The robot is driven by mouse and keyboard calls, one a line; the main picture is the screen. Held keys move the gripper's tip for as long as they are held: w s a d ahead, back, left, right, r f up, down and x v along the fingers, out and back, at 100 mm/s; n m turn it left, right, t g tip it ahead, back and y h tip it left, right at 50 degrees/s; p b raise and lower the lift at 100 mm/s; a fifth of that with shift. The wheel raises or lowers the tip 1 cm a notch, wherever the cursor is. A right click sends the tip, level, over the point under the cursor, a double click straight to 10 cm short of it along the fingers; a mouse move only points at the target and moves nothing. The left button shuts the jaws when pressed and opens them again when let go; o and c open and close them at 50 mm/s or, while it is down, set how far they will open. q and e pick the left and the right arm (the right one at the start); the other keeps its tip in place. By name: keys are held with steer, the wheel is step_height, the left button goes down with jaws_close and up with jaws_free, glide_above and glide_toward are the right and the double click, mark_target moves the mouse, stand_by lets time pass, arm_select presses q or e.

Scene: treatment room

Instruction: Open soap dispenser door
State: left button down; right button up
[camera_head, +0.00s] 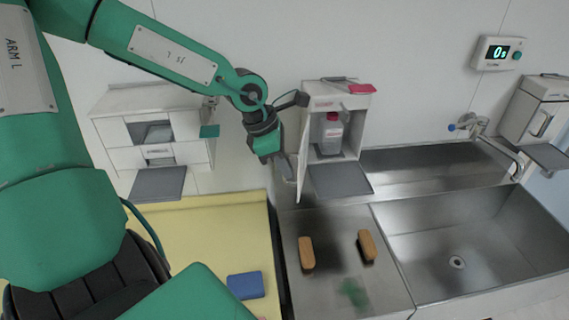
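The white soap dispenser (352,141) hangs on the wall above the steel counter, right of centre. Its door (303,158) stands open, swung out on the left side. A bottle with a red cap (330,136) shows inside. My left gripper (284,168) is just left of the door, at its outer face, pointing down. I cannot tell whether it touches the door, and its fingers are too small and dark to tell open from shut. My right gripper is not in view.
Another white dispenser (184,127) is on the wall at left, and one (530,110) at far right. The steel sink (480,237) and tap (475,126) are at right. Two brown brushes (306,253) lie on the steel counter. A blue sponge (246,285) lies on the yellow surface (205,232).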

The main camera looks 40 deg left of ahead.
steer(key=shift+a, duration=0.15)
